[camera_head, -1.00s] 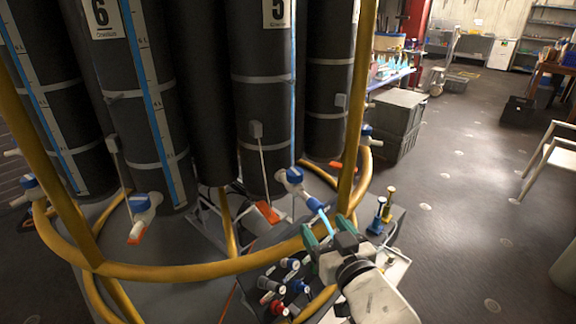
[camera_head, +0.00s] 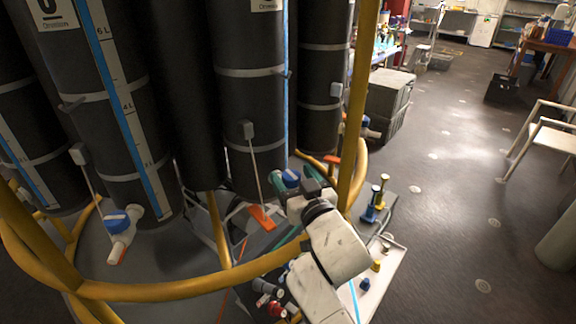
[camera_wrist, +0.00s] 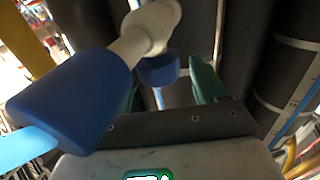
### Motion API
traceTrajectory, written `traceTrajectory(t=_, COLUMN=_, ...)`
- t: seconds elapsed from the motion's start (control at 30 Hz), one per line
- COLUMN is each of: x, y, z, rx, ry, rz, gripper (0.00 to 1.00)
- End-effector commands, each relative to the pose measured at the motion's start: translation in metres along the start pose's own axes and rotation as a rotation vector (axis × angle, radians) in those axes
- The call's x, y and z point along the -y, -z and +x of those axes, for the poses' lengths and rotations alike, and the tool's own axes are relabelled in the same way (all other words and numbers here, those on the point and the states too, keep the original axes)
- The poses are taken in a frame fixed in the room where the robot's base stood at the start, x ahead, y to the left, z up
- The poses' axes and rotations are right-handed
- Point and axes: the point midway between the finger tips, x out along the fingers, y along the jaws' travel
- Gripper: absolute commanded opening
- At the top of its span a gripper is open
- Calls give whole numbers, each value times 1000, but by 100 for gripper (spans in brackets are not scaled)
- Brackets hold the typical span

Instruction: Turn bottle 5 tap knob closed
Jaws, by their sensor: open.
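Bottle 5 is a tall dark grey cylinder (camera_head: 251,110) with its label cut off at the top of the head view. Its tap has a blue knob (camera_head: 291,178), partly covered by my gripper in the head view. My gripper (camera_head: 300,184) is at this tap. In the wrist view the blue knob (camera_wrist: 158,70) shows between the two green fingers of my open gripper (camera_wrist: 168,88); I cannot tell whether they touch it. The white tap body (camera_wrist: 150,28) and its large blue outlet piece (camera_wrist: 75,97) are close on the left, hiding most of the left finger.
A yellow rail (camera_head: 190,285) curves around the bottles, with a yellow upright (camera_head: 362,100) right of the tap. Another white tap with a blue knob (camera_head: 117,222) is at the left. An orange-ended lever (camera_head: 262,217) hangs nearby. Open floor (camera_head: 450,190) lies to the right.

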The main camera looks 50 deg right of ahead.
Motion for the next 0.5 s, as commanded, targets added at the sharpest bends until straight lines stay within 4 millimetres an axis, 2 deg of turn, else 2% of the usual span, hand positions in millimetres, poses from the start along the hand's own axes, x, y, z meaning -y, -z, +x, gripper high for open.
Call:
traceTrajectory(t=0.1, x=0, y=1, z=18, rx=0, ry=-1, rz=1, gripper=72)
traceTrajectory(t=0.2, x=0, y=1, z=27, rx=-1, ry=-1, rz=1, gripper=72)
traceTrajectory(t=0.5, x=0, y=0, z=34, rx=0, ry=0, rz=1, gripper=72)
